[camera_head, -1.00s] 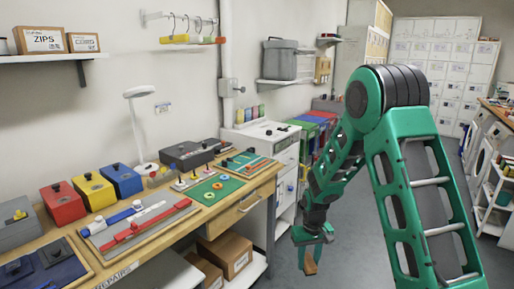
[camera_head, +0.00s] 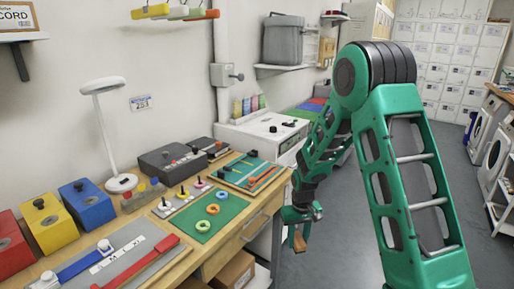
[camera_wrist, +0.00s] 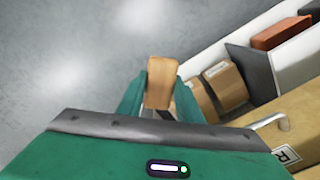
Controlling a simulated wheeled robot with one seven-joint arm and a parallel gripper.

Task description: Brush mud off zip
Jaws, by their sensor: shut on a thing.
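My gripper (camera_head: 300,218) is shut on a tan wooden piece (camera_head: 299,243), which points downward past the bench's front edge. In the wrist view the wooden piece (camera_wrist: 161,82) sits between the two teal fingers of my gripper (camera_wrist: 160,98). It may be the brush's handle; no bristles show. On the bench, a grey board (camera_head: 110,265) at the lower left carries a red strip and a blue strip, which look like zips. A dark green board (camera_head: 250,170) farther back carries orange strips. I cannot tell which holds the muddy zip, and no mud is clear.
The wooden bench (camera_head: 215,255) also holds a green mat (camera_head: 205,220) with rings, a white lamp (camera_head: 121,183), a dark box (camera_head: 172,163) and red, yellow and blue boxes. Cardboard boxes (camera_wrist: 225,85) sit below the bench. The grey floor (camera_head: 345,250) around my gripper is clear.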

